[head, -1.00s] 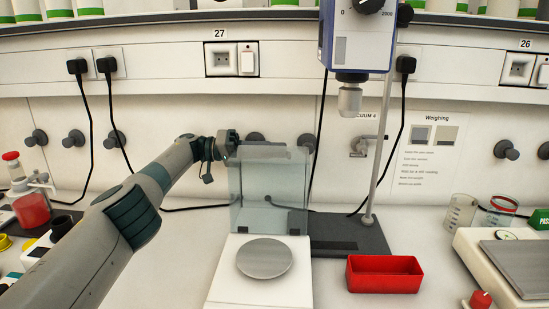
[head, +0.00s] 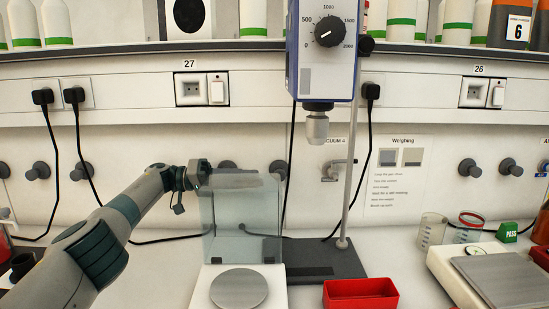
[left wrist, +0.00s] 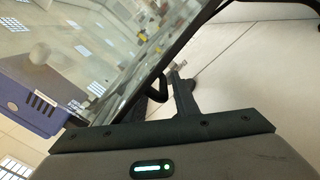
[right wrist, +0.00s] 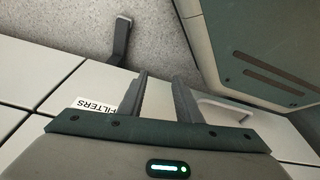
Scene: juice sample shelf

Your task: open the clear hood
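The clear hood (head: 240,220) stands upright at the back of a small white balance, with its round metal pan (head: 239,288) uncovered in front. My left gripper (head: 200,174) is at the hood's top left edge. In the left wrist view a clear panel (left wrist: 110,55) crosses close in front of the left gripper (left wrist: 165,92). One finger shows well apart from the centre; the other is partly hidden by the panel. Contact with the hood is unclear. My right gripper (right wrist: 161,98) is open and empty, outside the head view.
A blue stirrer motor (head: 322,50) on a stand is right of the hood. A red tray (head: 360,294) lies right of the balance. Beakers (head: 431,230) and a second scale (head: 497,275) are farther right. Cabinet fronts and a FILTERS label (right wrist: 93,104) are near my right gripper.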

